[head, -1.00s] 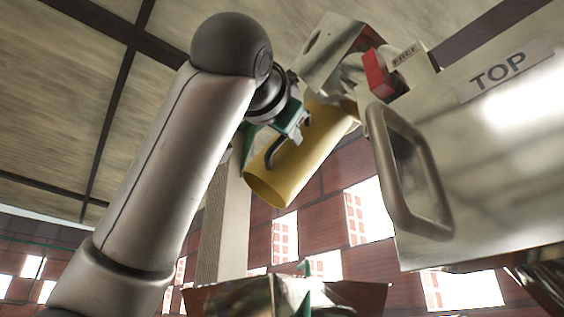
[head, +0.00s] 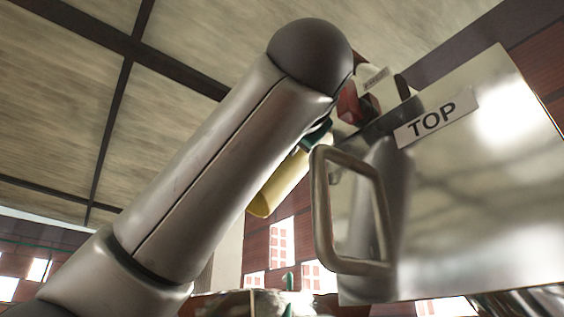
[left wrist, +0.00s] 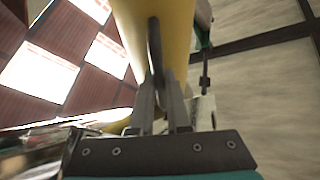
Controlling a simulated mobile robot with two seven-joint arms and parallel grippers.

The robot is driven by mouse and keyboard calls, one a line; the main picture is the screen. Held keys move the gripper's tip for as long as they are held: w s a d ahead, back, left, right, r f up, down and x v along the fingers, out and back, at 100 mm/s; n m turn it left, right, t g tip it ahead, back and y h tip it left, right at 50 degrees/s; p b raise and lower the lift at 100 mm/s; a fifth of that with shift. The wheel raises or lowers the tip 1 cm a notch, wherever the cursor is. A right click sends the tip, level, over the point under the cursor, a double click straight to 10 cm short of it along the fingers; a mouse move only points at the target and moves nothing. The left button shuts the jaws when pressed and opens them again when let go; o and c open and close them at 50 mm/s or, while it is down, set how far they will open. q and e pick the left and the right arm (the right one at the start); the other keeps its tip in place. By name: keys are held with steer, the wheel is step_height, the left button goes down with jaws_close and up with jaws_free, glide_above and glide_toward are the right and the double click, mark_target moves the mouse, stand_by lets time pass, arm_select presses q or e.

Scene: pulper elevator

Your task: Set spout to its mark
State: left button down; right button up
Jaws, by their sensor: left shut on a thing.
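The yellow tube-shaped spout (head: 277,190) hangs tilted in the head view, its open end pointing down and left. Its upper part is hidden behind my left arm. In the left wrist view the spout (left wrist: 170,30) fills the top middle, with a dark bar handle (left wrist: 155,45) along it. My left gripper (left wrist: 160,105) is shut on that handle. In the head view the gripper is mostly hidden behind my arm. I cannot make out the spout's mark. My right gripper is not in view.
A shiny metal panel labelled TOP (head: 432,119) with a bar handle (head: 322,210) stands close on the right, just beside the spout. A red block (head: 350,105) and a pale labelled part (head: 376,82) sit above it. Metal parts (head: 250,303) lie below. The upper left is open.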

arm_select(q)
steer(key=c, duration=0.9)
jaws_free()
steer(key=b+v, duration=0.3)
steer(key=v, duration=0.4)
steer(key=shift+s+b, duration=0.25)
steer(key=shift+b, duration=0.05)
steer(key=shift+c, duration=0.2)
